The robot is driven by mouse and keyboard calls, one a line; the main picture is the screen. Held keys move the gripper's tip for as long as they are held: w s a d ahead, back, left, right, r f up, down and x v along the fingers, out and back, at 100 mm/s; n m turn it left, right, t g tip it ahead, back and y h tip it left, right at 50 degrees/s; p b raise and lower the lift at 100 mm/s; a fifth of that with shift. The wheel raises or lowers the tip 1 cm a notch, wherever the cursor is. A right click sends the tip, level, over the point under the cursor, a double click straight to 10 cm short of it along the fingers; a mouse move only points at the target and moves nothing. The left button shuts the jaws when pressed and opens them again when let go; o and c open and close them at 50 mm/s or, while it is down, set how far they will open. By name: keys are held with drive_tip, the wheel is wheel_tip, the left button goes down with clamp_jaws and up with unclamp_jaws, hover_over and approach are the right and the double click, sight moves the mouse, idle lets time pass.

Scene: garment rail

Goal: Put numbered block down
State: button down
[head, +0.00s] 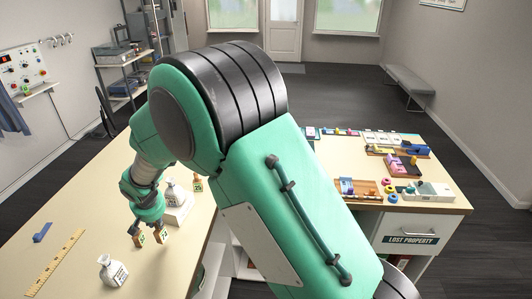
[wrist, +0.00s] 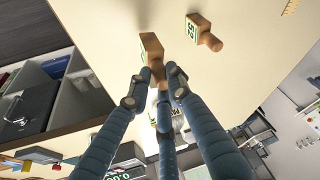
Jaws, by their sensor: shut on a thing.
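In the head view, two small labelled blocks show below my wrist, one at left (head: 138,240) and one at right (head: 160,236). A third labelled block (head: 197,184) stands farther back. I cannot tell whether the held block touches the table.
A white labelled bottle (head: 112,271) stands at the front, near a yellow ruler (head: 54,263) and a blue item (head: 42,232). Another bottle (head: 171,191) stands on a white scale (head: 178,211). A lost property counter (head: 436,218) holds trays at right.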

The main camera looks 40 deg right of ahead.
drive_tip(key=d+m+h+p, duration=0.2)
drive_tip(key=d+m+p, duration=0.25)
drive_tip(key=d, duration=3.65)
drive_tip(key=s+d+m, duration=0.1)
drive_tip(key=s+d, duration=0.1)
drive_tip(key=d, duration=0.5)
drive_tip(key=s+d+m+g+p, duration=0.1)
drive_tip(key=s+d, duration=0.2)
drive_tip(key=d, duration=0.4)
drive_tip(key=shift+s+d+f, duration=0.15)
drive_tip(key=shift+s+f, duration=0.1)
drive_tip(key=shift+s, duration=0.1)
drive_tip(key=w+d+f+p, duration=0.1)
drive_tip(key=w+d, duration=0.8)
drive_tip(key=w, duration=0.4)
drive_tip(key=shift+w+f+p, duration=0.2)
drive_tip(key=shift+f+p, duration=0.05)
drive_tip(key=shift+p, duration=0.05)
drive_tip(key=shift+f, duration=0.1)
drive_tip(key=shift+a+f, duration=0.1)
drive_tip(key=shift+f, duration=1.55)
